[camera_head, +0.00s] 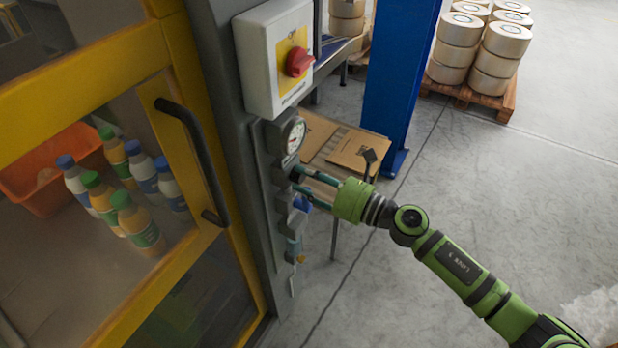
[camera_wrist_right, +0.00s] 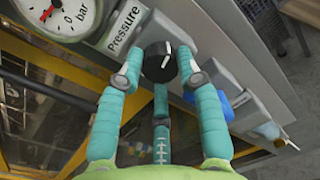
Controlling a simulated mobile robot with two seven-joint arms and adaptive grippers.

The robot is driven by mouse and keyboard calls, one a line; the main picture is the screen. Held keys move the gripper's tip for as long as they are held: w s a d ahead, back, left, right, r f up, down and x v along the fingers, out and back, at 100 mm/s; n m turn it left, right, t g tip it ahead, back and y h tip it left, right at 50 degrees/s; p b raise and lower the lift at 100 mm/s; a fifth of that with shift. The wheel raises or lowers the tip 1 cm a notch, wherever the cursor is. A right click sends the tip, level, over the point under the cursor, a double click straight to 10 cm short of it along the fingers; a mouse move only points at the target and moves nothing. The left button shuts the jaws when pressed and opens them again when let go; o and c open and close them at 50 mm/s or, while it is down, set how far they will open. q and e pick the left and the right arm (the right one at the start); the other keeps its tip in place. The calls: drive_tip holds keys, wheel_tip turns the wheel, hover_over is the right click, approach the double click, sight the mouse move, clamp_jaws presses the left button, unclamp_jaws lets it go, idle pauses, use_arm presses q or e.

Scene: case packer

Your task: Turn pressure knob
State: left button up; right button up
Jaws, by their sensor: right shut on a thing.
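The black pressure knob (camera_wrist_right: 159,62) sits on the grey pressure unit, beside a "Pressure" label (camera_wrist_right: 124,30) in the right wrist view. A white mark shows on the knob's face. My right gripper (camera_wrist_right: 160,66) has its teal fingers around the knob and is shut on it. In the head view my right gripper (camera_head: 303,181) reaches the unit from the right, and its fingers partly hide the knob. The round pressure gauge (camera_head: 291,135) is just above it, and the gauge (camera_wrist_right: 68,16) also shows in the wrist view. My left gripper is not in view.
A grey box with a red rotary switch (camera_head: 299,62) is above the gauge. A yellow-framed door with a black handle (camera_head: 194,160) stands left, with bottles (camera_head: 138,222) behind it. A blue post (camera_head: 394,80) and cardboard (camera_head: 348,150) are behind.

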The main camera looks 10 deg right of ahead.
drive_tip(key=shift+m+p, duration=0.3)
drive_tip(key=shift+m, duration=0.1)
drive_tip(key=m+p, duration=0.2)
drive_tip(key=m, duration=0.1)
drive_tip(key=shift+f+m+g+p, duration=0.1)
drive_tip(key=shift+m+g+p, duration=0.35)
drive_tip(key=shift+m, duration=0.85)
drive_tip(key=shift+s, duration=0.1)
drive_tip(key=o, duration=1.1)
drive_tip(key=shift+o, duration=0.2)
